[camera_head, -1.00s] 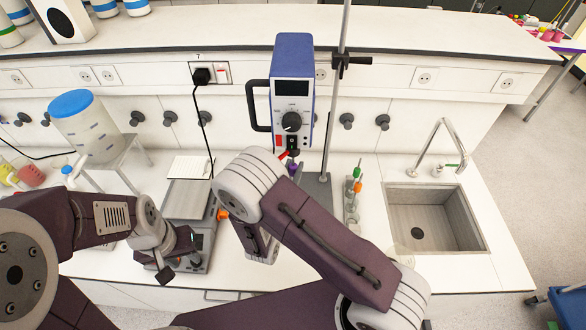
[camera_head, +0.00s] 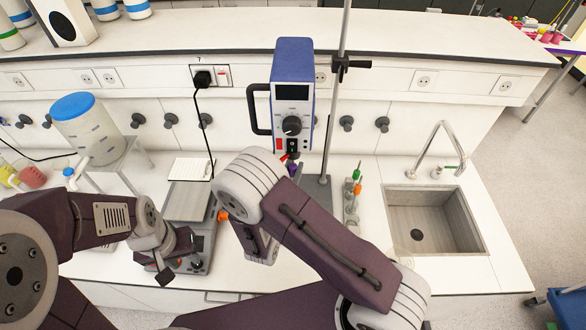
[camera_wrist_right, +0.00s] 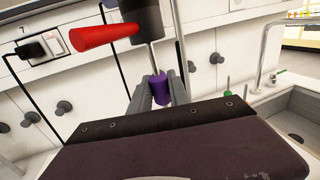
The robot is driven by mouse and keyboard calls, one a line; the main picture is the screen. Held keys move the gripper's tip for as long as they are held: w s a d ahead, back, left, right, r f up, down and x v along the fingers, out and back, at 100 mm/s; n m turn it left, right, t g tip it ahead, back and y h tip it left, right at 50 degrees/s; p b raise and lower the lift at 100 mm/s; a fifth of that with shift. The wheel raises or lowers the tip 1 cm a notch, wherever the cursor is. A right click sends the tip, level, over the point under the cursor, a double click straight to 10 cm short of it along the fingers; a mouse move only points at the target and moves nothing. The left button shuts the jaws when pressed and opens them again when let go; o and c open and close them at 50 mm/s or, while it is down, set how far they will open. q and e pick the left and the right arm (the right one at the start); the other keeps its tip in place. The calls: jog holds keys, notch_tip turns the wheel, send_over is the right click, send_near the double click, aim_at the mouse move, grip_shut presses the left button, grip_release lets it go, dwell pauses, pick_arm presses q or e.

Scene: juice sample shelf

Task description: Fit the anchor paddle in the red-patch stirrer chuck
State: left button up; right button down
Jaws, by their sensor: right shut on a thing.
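The blue overhead stirrer (camera_head: 292,60) stands at the back on a metal rod, in the head view. The wrist view shows its dark chuck (camera_wrist_right: 138,18), with a red piece (camera_wrist_right: 104,36) sticking out to the left. My right gripper (camera_wrist_right: 163,92) is shut on the purple collar (camera_wrist_right: 161,88) of the paddle. A thin shaft rises from the collar to just below the chuck; whether it is inside is unclear. The anchor end is hidden. In the head view my right arm hides its gripper; a purple bit (camera_head: 293,170) shows. My left gripper (camera_head: 178,256) is near the balance; its fingers are unclear.
A balance (camera_head: 187,205) stands left of the stirrer. A rack with green and orange-topped items (camera_head: 352,200) is right of the rod. A sink (camera_head: 433,215) lies further right, and a blue-lidded container (camera_head: 88,128) stands at left.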

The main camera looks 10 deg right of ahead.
jog(key=shift+r+p, duration=0.7)
jog(key=shift+r, duration=0.2)
jog(key=c, duration=1.2)
grip_release()
jog(key=shift+o, duration=0.2)
jog(key=shift+s+a+f+b, duration=0.15)
jog(key=shift+s+a+b, duration=0.05)
jog(key=shift+s+b, duration=0.1)
jog(key=b+v, duration=0.3)
jog(key=v, duration=0.5)
jog(key=shift+s+b, duration=0.2)
jog(key=shift+b, duration=0.15)
